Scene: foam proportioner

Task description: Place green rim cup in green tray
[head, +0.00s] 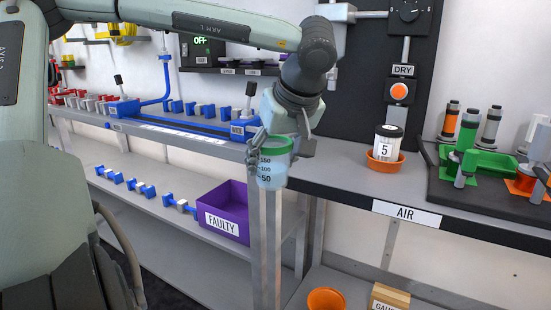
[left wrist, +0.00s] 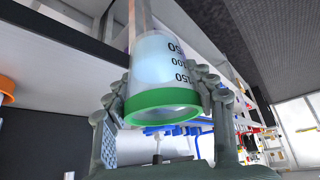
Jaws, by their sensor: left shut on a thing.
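The green rim cup (head: 272,168) is a clear cup with volume marks and a green rim. My left gripper (head: 283,150) is shut on it from above, near the rim, and holds it upright in front of the bench edge. In the left wrist view the cup (left wrist: 165,68) sits between both fingers of the gripper (left wrist: 165,98), its green rim towards the camera. My right gripper is not in view.
A jar marked 5 (head: 389,143) stands in an orange dish (head: 385,162) between the cup and the green tray. Bottles (head: 469,130) stand around the tray. A blue rack (head: 190,122) is at the left, and a purple FAULTY bin (head: 224,212) is on the lower shelf.

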